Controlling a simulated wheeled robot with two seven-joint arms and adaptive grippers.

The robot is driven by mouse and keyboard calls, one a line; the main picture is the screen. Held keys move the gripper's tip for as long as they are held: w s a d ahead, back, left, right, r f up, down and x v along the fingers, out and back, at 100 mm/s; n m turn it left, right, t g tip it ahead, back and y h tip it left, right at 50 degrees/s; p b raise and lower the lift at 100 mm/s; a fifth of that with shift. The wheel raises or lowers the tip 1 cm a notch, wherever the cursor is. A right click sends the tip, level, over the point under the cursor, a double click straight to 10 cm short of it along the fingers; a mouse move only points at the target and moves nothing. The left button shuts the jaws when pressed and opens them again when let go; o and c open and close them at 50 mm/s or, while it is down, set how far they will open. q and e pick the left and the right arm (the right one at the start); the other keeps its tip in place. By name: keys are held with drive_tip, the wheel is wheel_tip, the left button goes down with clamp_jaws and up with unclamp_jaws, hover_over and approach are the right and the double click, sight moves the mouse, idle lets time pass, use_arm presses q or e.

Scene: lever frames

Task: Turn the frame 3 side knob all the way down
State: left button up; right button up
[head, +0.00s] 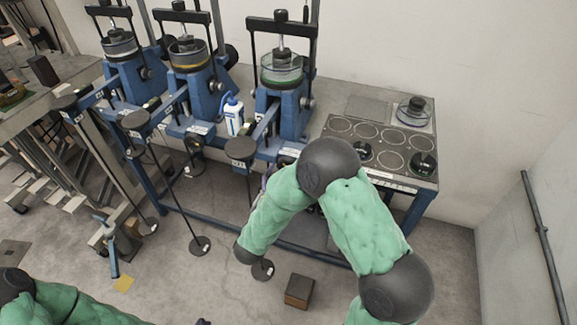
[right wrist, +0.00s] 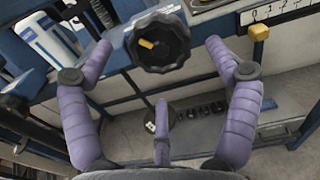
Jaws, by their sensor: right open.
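The side knob (right wrist: 160,42), black and scalloped with a yellow mark, shows at the top middle of the right wrist view. My right gripper (right wrist: 158,55) is open, its purple fingers spread to the left, right and below the knob. I see no finger clearly touching it. In the head view the rightmost blue lever frame (head: 283,95) stands on the bench; its number is not readable. My right forearm hides the knob there, and only a bit of the right gripper (head: 266,178) shows.
Two similar lever frames (head: 190,75) (head: 125,75) stand to the left. A white bottle (head: 233,117) stands between the frames. A grey panel (head: 380,145) with ringed spots and black weights is at right. A yellow pointer (right wrist: 259,32) sits beside a numbered scale. A brown box (head: 299,290) lies on the floor.

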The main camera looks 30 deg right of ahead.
drive_tip(key=shift+s+a, duration=0.1)
drive_tip(key=w+d+m+b, duration=0.1)
drive_tip(key=m, duration=0.1)
drive_tip(key=w+d+m, duration=0.1)
drive_tip(key=m, duration=0.1)
drive_tip(key=w+d+m+b, duration=0.1)
drive_tip(key=d+m, duration=0.1)
drive_tip(key=m, duration=0.1)
drive_tip(key=shift+w+b, duration=0.15)
drive_tip(key=shift+b, duration=0.15)
drive_tip(key=shift+w+d, duration=0.25)
drive_tip(key=shift+c, duration=0.5)
drive_tip(key=c, duration=1.5)
